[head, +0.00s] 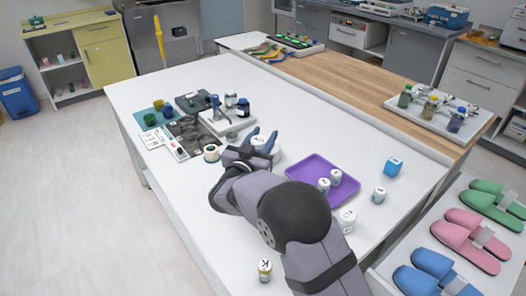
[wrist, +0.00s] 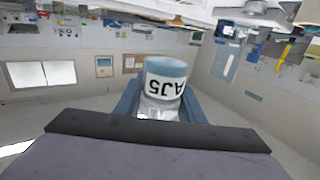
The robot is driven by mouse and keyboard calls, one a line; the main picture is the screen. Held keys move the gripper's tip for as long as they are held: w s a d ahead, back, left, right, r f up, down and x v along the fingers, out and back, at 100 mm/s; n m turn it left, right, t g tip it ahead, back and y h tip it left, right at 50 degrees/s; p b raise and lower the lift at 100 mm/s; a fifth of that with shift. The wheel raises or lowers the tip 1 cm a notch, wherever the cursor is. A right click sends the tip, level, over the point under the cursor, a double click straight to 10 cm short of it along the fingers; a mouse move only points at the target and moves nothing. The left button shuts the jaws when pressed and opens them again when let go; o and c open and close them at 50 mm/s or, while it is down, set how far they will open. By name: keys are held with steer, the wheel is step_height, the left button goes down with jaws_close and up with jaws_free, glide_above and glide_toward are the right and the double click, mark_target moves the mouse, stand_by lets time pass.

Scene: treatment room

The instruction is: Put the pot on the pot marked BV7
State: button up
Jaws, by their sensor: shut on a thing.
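My gripper (head: 262,138) is shut on a white pot (head: 261,146) above the white table, left of the purple tray. In the wrist view the held pot (wrist: 165,82) sits between the blue fingers, with a grey-blue end and a label that seems to read AJ5, turned around. Other white pots stand about: two in the tray (head: 323,186) (head: 335,177), one right of it (head: 378,195), one at its near corner (head: 346,219), one at the near edge (head: 265,270) and one left of my gripper (head: 211,154). I cannot make out BV7 on any.
The purple tray (head: 300,164) lies right of my gripper, partly behind my arm. Equipment and bottles (head: 243,107) crowd the table's left side. A white tray of bottles (head: 425,115) is on the wooden strip. The table's far middle is clear.

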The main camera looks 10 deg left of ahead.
steer(key=shift+f, duration=0.55)
steer(key=shift+f, duration=0.1)
steer(key=shift+f, duration=1.75)
steer(key=shift+f, duration=0.2)
steer(key=o, duration=1)
steer(key=shift+o, duration=0.2)
steer(key=shift+r, duration=0.1)
